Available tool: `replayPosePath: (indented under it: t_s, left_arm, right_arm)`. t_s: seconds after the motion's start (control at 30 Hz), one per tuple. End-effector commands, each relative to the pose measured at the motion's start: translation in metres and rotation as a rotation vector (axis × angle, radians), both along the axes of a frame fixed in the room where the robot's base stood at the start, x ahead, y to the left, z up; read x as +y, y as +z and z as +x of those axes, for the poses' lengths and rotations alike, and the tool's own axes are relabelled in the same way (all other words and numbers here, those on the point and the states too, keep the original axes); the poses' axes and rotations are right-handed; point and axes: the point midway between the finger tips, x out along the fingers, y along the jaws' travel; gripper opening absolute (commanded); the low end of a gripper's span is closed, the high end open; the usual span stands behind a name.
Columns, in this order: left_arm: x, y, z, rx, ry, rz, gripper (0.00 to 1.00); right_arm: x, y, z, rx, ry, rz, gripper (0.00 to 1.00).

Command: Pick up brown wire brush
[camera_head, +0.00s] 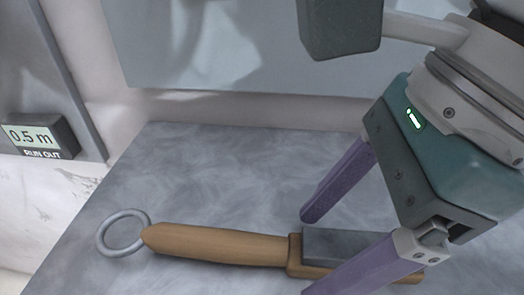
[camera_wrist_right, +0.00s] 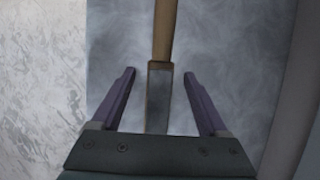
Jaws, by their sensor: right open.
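The brown wire brush (camera_head: 221,243) lies on a grey surface, its wooden handle pointing left and its dark grey brush block to the right. A metal ring sits at the handle's left end. In the right wrist view the brush (camera_wrist_right: 160,72) runs down the middle, its block between the fingers. My right gripper (camera_head: 306,254) is open, with one purple finger beyond the brush and one on the near side, covering part of the block. In the wrist view a gap shows between each finger and the brush. My left gripper is not in view.
The grey surface (camera_head: 205,165) is clear around the brush. A pale wall panel (camera_head: 220,45) stands behind it. A dark box with a display reading 0.5 m (camera_head: 38,137) is at the left, past the surface's left edge.

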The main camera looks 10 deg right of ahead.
Motion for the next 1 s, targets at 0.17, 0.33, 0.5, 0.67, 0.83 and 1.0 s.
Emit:
replayPosePath:
  t_s: [0.17, 0.33, 0.5, 0.67, 0.83, 1.0]
  left_arm:
    - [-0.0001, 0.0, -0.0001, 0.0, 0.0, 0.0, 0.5]
    - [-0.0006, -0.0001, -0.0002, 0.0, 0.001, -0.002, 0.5]
    - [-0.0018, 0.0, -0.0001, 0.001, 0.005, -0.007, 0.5]
    - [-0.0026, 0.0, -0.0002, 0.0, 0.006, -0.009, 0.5]
    - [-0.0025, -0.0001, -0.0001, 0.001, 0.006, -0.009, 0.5]
    - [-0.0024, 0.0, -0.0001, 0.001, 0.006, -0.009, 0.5]
  right_arm:
    - [-0.0002, 0.0004, 0.0001, 0.0, 0.0, 0.0, 0.59]
    - [-0.0002, 0.0005, 0.0001, 0.0, 0.0, 0.0, 0.4]
    - [-0.0003, 0.0006, 0.0001, 0.0, 0.0, 0.0, 0.21]
    - [-0.0003, 0.0006, 0.0001, 0.0, 0.0, 0.0, 0.03]
    - [-0.0003, 0.0006, 0.0001, 0.0, 0.0, 0.0, 0.0]
    - [-0.0001, 0.0009, 0.0003, -0.001, 0.0, 0.001, 0.0]
